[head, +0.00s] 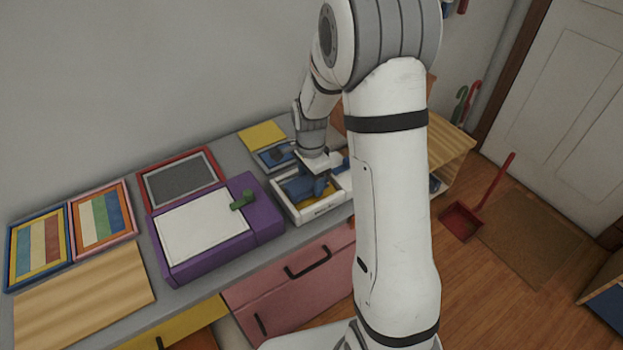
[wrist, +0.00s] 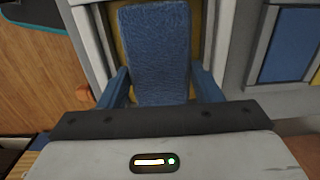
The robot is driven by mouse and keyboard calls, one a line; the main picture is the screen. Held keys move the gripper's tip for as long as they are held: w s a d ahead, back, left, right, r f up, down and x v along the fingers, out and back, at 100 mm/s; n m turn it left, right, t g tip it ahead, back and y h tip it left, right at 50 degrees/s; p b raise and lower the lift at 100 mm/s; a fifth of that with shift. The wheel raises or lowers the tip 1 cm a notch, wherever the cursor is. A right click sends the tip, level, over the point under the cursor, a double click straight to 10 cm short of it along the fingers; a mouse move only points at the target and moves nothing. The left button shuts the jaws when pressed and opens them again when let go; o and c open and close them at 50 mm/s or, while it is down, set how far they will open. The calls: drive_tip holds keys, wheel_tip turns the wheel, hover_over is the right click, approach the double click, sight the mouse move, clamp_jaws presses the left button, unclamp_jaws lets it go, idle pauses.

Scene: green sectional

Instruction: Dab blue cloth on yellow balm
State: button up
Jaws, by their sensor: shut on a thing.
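The blue cloth (wrist: 153,45) is a textured pad held between the blue fingers of my gripper (wrist: 160,85) in the wrist view. In the head view my gripper (head: 319,184) points down into a white open-topped tray (head: 318,210), shut on the cloth. The yellow balm (wrist: 117,42) shows as a yellow surface inside the tray, on both sides of the cloth. The cloth is over or on the balm; I cannot tell whether they touch. In the head view the fingers, cloth and my arm hide much of the tray's inside.
A purple box (head: 180,267) with a white top and a green piece (head: 243,200) stands left of the tray. Framed panels and a wooden board (head: 85,300) lie further left. A yellow sheet (head: 262,136) lies behind. My arm hides the counter's right part.

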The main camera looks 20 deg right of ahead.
sight(311, 180)
drive_tip(key=shift+r+p, duration=1.8)
drive_tip(key=shift+r, duration=1.2)
drive_tip(key=shift+s+f, duration=0.1)
